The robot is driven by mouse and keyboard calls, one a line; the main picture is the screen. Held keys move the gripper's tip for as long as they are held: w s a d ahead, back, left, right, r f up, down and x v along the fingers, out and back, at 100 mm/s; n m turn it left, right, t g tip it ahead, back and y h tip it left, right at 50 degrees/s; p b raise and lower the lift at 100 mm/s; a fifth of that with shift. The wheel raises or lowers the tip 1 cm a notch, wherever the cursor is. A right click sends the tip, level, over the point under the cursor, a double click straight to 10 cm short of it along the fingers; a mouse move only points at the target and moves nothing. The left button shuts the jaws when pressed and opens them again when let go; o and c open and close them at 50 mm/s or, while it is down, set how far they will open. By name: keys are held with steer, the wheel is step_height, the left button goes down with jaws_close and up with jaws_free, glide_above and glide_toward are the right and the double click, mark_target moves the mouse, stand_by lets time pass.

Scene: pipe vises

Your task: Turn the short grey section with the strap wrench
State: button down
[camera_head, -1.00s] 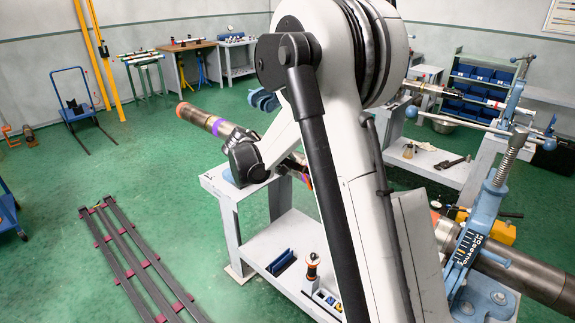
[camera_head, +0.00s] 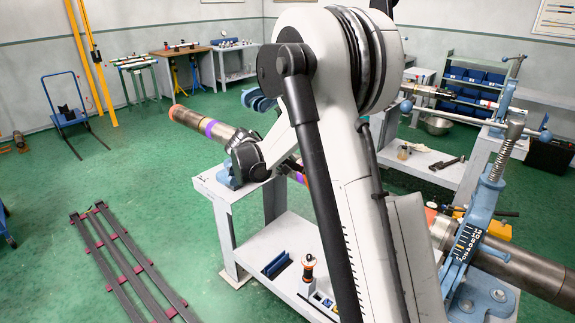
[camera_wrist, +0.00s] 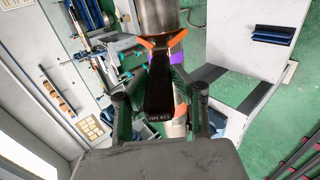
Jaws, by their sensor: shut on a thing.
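In the wrist view my gripper (camera_wrist: 160,118) is shut on the black handle of the strap wrench (camera_wrist: 158,90), which carries a size marking. Orange parts at the wrench's head lie against or just beside a thick steel pipe end (camera_wrist: 157,16); I cannot tell if the strap is around it. In the head view my arm hides the gripper and wrench. A long pipe (camera_head: 190,118) with an orange end and purple band lies at the left bench. A short grey metal piece (camera_head: 442,231) shows beside the blue vise (camera_head: 474,225); I cannot tell whether it is the section at the wrench.
A grey bench (camera_head: 228,201) stands under the pipe, with an orange-and-black spool (camera_head: 308,267) on its lower shelf. A dark pipe (camera_head: 525,272) sticks out right of the vise. A low rack (camera_head: 112,258) lies on the green floor at left, with open floor around it.

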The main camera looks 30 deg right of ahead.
mark_target(293, 165)
steer(key=shift+d+f, duration=0.1)
steer(key=shift+b+x, duration=0.6)
steer(key=shift+x, duration=0.15)
steer(key=shift+w+d+f+b, duration=0.2)
steer(key=shift+d+f+b, duration=0.25)
steer(key=shift+b, duration=0.25)
stand_by(1.8)
steer(key=shift+d+r, duration=0.1)
steer(key=shift+w+d+r+y+p, duration=0.2)
steer(key=shift+d+r+y+p, duration=0.2)
steer(key=shift+d+r+p, duration=0.3)
steer(key=shift+w+d+r+g+y+p, duration=0.15)
steer(key=shift+d+r+p, duration=0.15)
steer(key=shift+r+p, duration=0.1)
steer(key=shift+w+d+r+g+y+p, duration=0.15)
steer(key=shift+d+r+p, duration=0.1)
steer(key=shift+d+r, duration=0.15)
steer(key=shift+w+d+r+y+p, duration=0.2)
steer(key=shift+d+r+y+p, duration=0.3)
steer(key=shift+d+r+p, duration=0.2)
steer(key=shift+w+d+r+g+y+p, duration=0.2)
steer(key=shift+d+r, duration=0.1)
steer(key=shift+d, duration=0.1)
steer(key=shift+w+d+r+g+y+p, duration=0.1)
steer(key=shift+d+r+y+p, duration=0.15)
steer(key=shift+d, duration=0.15)
